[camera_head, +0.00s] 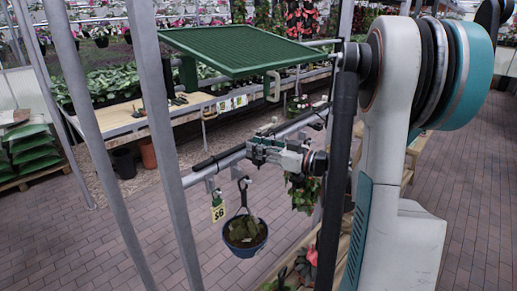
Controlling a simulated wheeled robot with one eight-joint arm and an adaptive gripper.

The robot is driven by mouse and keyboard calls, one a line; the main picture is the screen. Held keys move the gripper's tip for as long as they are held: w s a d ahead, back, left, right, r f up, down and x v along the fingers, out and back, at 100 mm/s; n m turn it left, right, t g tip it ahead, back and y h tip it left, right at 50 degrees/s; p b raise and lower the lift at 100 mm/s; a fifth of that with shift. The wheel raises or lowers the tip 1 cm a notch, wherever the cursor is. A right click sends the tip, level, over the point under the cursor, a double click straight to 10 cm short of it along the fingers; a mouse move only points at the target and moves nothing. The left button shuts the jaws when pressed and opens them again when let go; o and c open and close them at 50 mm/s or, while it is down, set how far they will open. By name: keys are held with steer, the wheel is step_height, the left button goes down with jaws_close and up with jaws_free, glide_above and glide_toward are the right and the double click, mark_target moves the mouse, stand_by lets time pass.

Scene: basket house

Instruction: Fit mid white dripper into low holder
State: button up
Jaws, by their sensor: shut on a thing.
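My gripper (258,151) is small in the middle of the camera_head view, at a grey horizontal rail (222,161). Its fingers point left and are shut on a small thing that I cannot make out. I cannot tell whether the gripper touches the rail or is in front of it. No white dripper and no low holder can be clearly picked out at this size. Small grey brackets (210,186) hang under the rail, left of my gripper.
A dark blue pot (246,249) with a plant hangs by a black hook below the rail, beside a yellow "$6" tag (218,209). Grey posts (169,165) stand at the left. A green ribbed panel (245,48) is above. A wooden bench (137,118) stands behind.

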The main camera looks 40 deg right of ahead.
steer(key=shift+f, duration=0.3)
steer(key=o, duration=0.8)
steer(key=v, duration=1.2)
steer(key=shift+w, duration=0.1)
